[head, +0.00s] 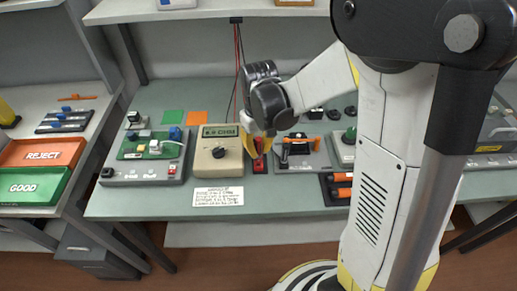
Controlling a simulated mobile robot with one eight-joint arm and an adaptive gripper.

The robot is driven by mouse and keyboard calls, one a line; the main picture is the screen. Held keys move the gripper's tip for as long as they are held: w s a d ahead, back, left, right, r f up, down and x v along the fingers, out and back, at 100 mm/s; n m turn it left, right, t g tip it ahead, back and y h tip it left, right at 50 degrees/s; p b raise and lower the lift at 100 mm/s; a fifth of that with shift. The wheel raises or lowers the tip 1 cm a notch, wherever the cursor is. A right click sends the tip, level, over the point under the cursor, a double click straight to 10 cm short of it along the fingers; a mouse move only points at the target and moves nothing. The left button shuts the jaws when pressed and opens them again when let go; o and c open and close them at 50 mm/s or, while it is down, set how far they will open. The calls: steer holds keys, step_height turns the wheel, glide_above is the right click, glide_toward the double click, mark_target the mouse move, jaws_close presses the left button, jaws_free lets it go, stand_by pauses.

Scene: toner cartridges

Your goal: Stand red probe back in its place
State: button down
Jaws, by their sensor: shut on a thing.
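My gripper (258,150) points down over the middle of the bench, just right of the beige meter (219,155). Its yellow fingers are shut on the red probe, which is mostly hidden by the fingers and wrist at this size. Directly below the fingertips is a small red block (259,166) on the bench. I cannot tell whether the probe touches it. Red and black leads (238,60) hang from a mount on the wall and run down behind my wrist.
A board fixture (150,150) stands left of the meter and a grey fixture with a black-and-orange part (298,150) stands right. A printed card (218,197) lies in front. Red REJECT (42,153) and green GOOD (35,186) trays sit on the left bench.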

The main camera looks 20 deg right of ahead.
mark_target(258, 157)
steer(key=shift+f, duration=0.15)
steer(key=shift+f+b, duration=0.85)
steer(key=shift+f, duration=0.05)
steer(key=shift+f+b, duration=0.75)
steer(key=shift+f, duration=0.05)
stand_by(1.0)
steer(key=c, duration=1.3)
jaws_free()
step_height(258, 157, up, 12)
steer(key=shift+r, duration=0.1)
